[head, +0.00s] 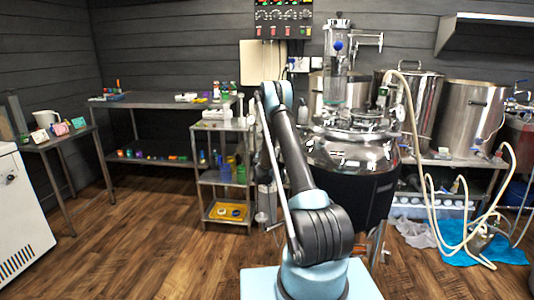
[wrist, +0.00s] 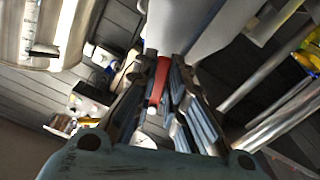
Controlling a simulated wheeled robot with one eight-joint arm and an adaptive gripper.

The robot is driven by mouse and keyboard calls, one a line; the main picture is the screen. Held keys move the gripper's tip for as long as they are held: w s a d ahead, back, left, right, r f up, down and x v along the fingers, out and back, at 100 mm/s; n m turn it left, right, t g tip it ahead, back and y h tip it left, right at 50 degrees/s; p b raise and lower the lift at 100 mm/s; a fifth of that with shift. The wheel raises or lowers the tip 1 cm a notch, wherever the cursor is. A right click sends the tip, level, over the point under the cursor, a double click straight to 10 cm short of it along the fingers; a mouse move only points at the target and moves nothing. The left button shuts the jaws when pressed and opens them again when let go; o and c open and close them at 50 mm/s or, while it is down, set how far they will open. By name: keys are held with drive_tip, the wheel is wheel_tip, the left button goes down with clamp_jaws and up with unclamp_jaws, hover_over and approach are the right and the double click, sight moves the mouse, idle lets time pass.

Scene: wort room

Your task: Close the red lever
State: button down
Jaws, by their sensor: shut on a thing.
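In the wrist view the red lever (wrist: 158,83) lies between the two dark fingers of my gripper (wrist: 163,75). The fingers are closed on it from both sides. A pale, smooth body is right behind the lever, and the lever's tip near the palm looks whitish. How far the lever is turned cannot be told. In the head view my arm reaches up and away beside the steel kettle (head: 345,150); my gripper and the red lever cannot be made out there.
A small steel shelf cart (head: 222,180) stands left of the kettle, with a yellow tray (head: 228,212) on its lowest shelf. Steel pots (head: 470,115) and looping hoses (head: 430,200) are at the right. The wooden floor (head: 130,240) at the left is clear.

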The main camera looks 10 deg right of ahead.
drive_tip(key=shift+s+d+r+n, duration=0.1)
drive_tip(key=shift+d+n, duration=0.05)
drive_tip(key=shift+n, duration=0.5)
drive_tip(key=shift+s+d+r+n, duration=0.1)
drive_tip(key=shift+n, duration=0.55)
drive_tip(key=c, duration=1.6)
unclamp_jaws()
drive_tip(key=v, duration=0.7)
drive_tip(key=shift+s, duration=0.15)
